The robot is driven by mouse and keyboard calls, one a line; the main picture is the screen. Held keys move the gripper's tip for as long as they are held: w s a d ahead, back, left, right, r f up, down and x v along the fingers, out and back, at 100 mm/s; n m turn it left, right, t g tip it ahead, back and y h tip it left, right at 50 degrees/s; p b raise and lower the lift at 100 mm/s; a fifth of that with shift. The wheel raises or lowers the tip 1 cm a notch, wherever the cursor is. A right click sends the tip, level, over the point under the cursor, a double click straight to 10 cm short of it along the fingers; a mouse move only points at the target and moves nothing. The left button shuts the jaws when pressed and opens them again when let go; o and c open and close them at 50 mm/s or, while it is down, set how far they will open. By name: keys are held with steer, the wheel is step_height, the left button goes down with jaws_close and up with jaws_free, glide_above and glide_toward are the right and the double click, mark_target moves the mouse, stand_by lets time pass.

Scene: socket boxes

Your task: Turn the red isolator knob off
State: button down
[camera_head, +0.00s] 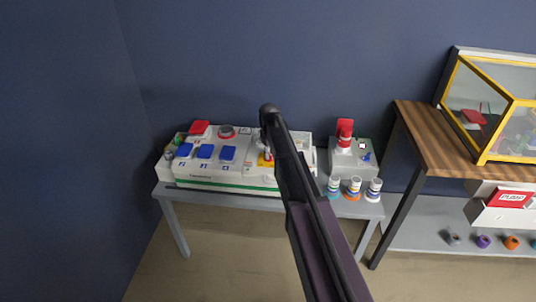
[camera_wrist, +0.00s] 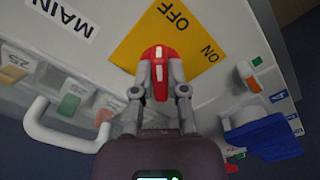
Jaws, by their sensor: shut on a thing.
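The red isolator knob (camera_wrist: 158,55) sits on a yellow plate (camera_wrist: 198,28) marked OFF and ON in the wrist view. Its upper end carries a white stripe and points up in the picture, between the two words. My gripper (camera_wrist: 160,78) has its two fingers on either side of the knob and is shut on it. In the head view my arm crosses in front of the panel and hides the knob and most of the gripper; a bit of the yellow plate (camera_head: 264,160) shows left of the arm.
A white handle (camera_wrist: 55,135) stands out at the left in the wrist view, and a blue socket cover (camera_wrist: 262,138) at the right. The socket box (camera_head: 225,179) stands on a grey table (camera_head: 222,199), with a grey box bearing a red part (camera_head: 345,132) to its right.

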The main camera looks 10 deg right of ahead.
steer(key=c, duration=0.7)
jaws_free()
steer(key=shift+w, duration=0.2)
steer(key=shift+o, duration=0.2)
steer(key=shift+s, duration=0.1)
steer(key=shift+r, duration=0.1)
